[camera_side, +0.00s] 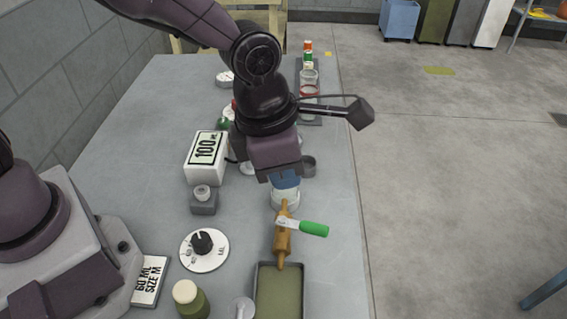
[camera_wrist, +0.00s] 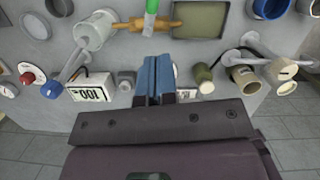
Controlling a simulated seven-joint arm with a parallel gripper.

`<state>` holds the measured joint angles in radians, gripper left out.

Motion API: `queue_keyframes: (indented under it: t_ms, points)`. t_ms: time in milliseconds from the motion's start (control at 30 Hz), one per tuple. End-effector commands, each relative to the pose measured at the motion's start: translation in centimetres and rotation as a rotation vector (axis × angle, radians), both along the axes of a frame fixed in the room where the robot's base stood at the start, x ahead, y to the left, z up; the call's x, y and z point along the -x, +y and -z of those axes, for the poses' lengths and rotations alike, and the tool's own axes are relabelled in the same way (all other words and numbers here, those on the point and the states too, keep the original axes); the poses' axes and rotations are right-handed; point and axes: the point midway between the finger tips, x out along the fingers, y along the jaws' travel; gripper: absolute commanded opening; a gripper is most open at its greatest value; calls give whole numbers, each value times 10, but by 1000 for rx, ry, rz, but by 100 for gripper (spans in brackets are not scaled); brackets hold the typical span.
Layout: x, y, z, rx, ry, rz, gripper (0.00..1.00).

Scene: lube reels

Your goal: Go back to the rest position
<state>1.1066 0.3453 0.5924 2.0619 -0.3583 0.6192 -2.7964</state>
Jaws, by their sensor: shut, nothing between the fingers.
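My gripper (camera_wrist: 154,78) is shut, with its two blue fingers pressed together and nothing between them. In the side view my gripper (camera_side: 286,182) hangs over the table near its right edge, just above a white round container (camera_side: 285,198). The wrist view shows that white container (camera_wrist: 92,32) to the upper left of the fingers. A wooden roller (camera_side: 282,236) lies just in front of the container, with a green-handled tool (camera_side: 312,228) across it. The fingertips hide part of the container's top in the side view.
A green-bottomed tray (camera_side: 279,292) is at the front. A white 100 display box (camera_side: 206,157), a dial (camera_side: 204,249) and an olive bottle (camera_side: 190,298) stand to the left. A rack of bottles (camera_side: 309,90) stands at the back. The table's left rear area is clear.

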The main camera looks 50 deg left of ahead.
Motion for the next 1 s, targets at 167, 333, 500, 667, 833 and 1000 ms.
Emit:
queue_keyframes:
  t_ms: [167, 333, 500, 667, 833, 1000]
  points:
    - [1, 1, -9, -1, 0, -1, 0]
    - [1, 1, -9, -1, 0, -1, 0]
    - [1, 1, -9, -3, -2, 15, 0]
    - [3, 2, -8, -41, -17, 221, 0]
    - [22, 7, -2, -128, -8, 723, 0]
    - [41, 23, -14, -148, -37, 1247, 0]
